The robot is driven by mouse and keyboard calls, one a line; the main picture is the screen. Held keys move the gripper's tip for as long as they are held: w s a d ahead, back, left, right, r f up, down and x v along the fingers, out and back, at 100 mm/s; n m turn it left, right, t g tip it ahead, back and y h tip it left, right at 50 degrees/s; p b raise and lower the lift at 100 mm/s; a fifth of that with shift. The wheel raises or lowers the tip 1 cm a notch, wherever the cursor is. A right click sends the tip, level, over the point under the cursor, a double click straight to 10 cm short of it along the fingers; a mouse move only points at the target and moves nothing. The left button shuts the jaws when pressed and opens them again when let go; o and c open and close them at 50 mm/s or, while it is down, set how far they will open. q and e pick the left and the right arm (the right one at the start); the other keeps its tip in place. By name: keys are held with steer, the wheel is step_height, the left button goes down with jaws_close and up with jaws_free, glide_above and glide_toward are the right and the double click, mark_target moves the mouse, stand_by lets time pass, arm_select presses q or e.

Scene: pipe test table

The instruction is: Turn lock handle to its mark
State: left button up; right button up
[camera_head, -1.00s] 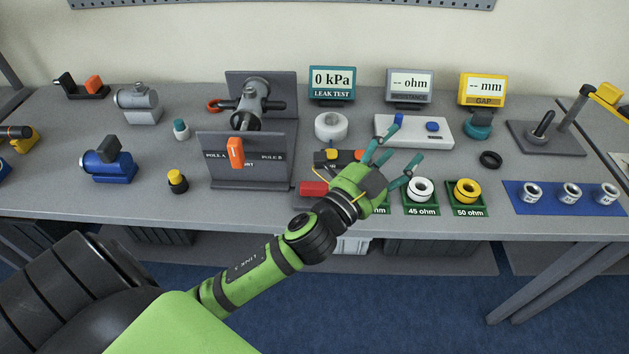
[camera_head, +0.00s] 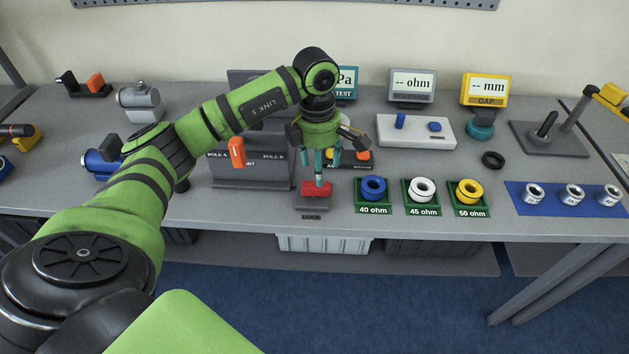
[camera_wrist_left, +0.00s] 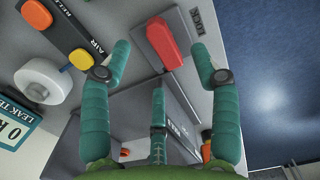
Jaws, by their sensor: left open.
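The red lock handle (camera_head: 317,188) sits on a small grey block at the front of the table, lying roughly left-right in the head view. In the left wrist view the handle (camera_wrist_left: 165,42) is seen from above, beside a LOCK label (camera_wrist_left: 198,22). Its mark cannot be made out. My left gripper (camera_head: 320,172) points down just above the handle, its teal fingers spread. In the left wrist view the open fingers (camera_wrist_left: 160,62) stand on either side of the handle, with no clear contact. My right gripper is not in view.
A grey stand with POLE labels (camera_head: 250,175) and an orange lever (camera_head: 236,152) is left of the handle. A panel with orange and yellow buttons (camera_head: 362,156) is behind it. Green ring trays (camera_head: 372,208) are to the right.

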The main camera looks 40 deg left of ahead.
mark_target(315, 182)
arm_select(q)
steer(key=shift+s+a+r+y, duration=0.1)
steer(key=shift+a+y, duration=0.2)
steer(key=shift+a, duration=0.35)
steer(key=shift+f, duration=0.35)
step_height(315, 182, down, 5)
steer(key=shift+r+p, duration=0.1)
steer(key=shift+p, duration=0.9)
steer(key=shift+f, duration=0.7)
steer(key=c, duration=1.2)
